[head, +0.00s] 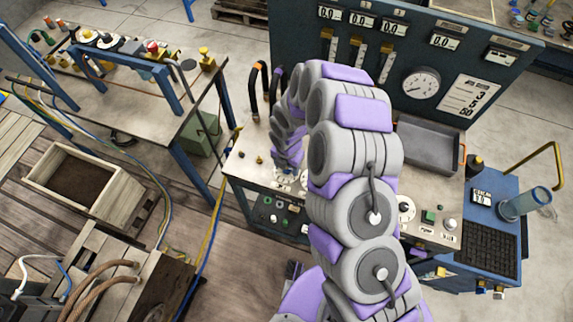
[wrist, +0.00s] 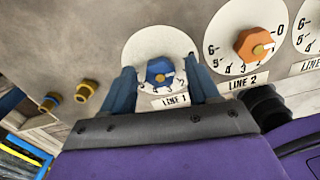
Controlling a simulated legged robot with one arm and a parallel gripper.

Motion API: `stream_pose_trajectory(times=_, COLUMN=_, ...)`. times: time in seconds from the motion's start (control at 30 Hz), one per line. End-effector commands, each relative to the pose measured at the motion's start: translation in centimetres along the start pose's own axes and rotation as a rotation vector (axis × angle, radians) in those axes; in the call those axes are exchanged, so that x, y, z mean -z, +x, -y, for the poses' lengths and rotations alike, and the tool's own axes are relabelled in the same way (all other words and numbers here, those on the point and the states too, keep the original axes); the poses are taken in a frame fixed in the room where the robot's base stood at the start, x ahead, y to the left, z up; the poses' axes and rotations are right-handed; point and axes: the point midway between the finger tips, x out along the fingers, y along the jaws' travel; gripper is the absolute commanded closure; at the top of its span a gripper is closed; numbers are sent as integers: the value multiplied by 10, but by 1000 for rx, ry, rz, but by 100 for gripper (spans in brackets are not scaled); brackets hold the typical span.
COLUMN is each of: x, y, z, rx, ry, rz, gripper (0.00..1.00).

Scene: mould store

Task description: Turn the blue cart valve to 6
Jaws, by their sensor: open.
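The blue valve knob (wrist: 160,70) sits on a round white dial plate (wrist: 150,45) marked LINE 1 in the wrist view. Small numbers show along the dial's lower edge, partly hidden. I cannot tell which number the knob points to. My gripper (wrist: 159,65) is open, with one finger on each side of the knob; contact is not clear. In the head view my gripper (head: 289,160) reaches down to the panel top, where a white dial (head: 285,178) shows in part; my arm hides much around it.
An orange knob (wrist: 256,44) on the LINE 2 dial stands right of the blue knob. Two brass fittings (wrist: 86,91) stick out at left. In the head view a grey tray (head: 430,145) and a blue cart (head: 490,225) lie right of my arm.

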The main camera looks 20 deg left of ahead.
Motion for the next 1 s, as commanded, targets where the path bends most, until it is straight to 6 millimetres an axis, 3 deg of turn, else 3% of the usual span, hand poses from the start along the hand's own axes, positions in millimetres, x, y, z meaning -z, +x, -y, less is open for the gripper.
stream_pose_trajectory(times=0.13, x=0, y=0, z=-1, rx=1, ry=0, rz=0, gripper=42)
stream_pose_trajectory(times=0.7, x=0, y=0, z=-2, rx=1, ry=0, rz=0, gripper=96)
stream_pose_trajectory(times=1.0, x=0, y=0, z=-2, rx=1, ry=40, rz=0, gripper=96)
